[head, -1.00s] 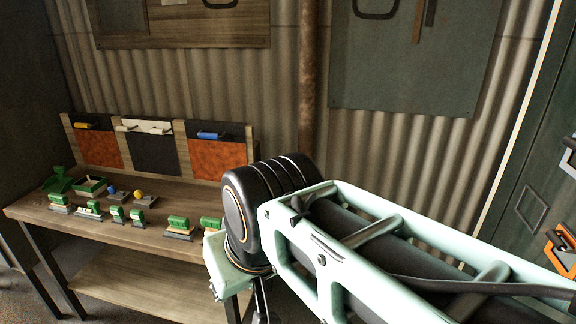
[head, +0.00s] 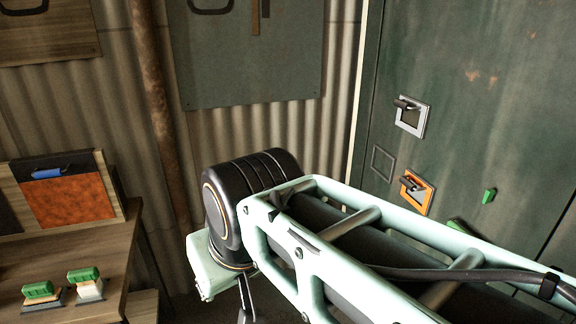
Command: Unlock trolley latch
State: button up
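A green metal panel (head: 465,100) fills the right side of the head view. It carries a latch-like fitting with a grey frame and dark handle (head: 411,115). Below it is a similar fitting with an orange frame (head: 416,193). I cannot tell which, if either, is the trolley latch, or whether they are locked. A small green knob or handle (head: 489,196) sits further right. A trolley cannot be made out. My arm crosses the lower middle and right, hiding the lower part of the panel. My gripper is out of view.
A wooden bench (head: 95,240) at the left holds green-handled blocks (head: 85,281). An orange-brown board with a blue handle (head: 66,200) stands at its back. A rusty pipe (head: 155,100) and a grey board (head: 245,60) are on the corrugated wall.

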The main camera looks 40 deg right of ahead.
aim_at(488, 193)
jog(key=z, duration=2.45)
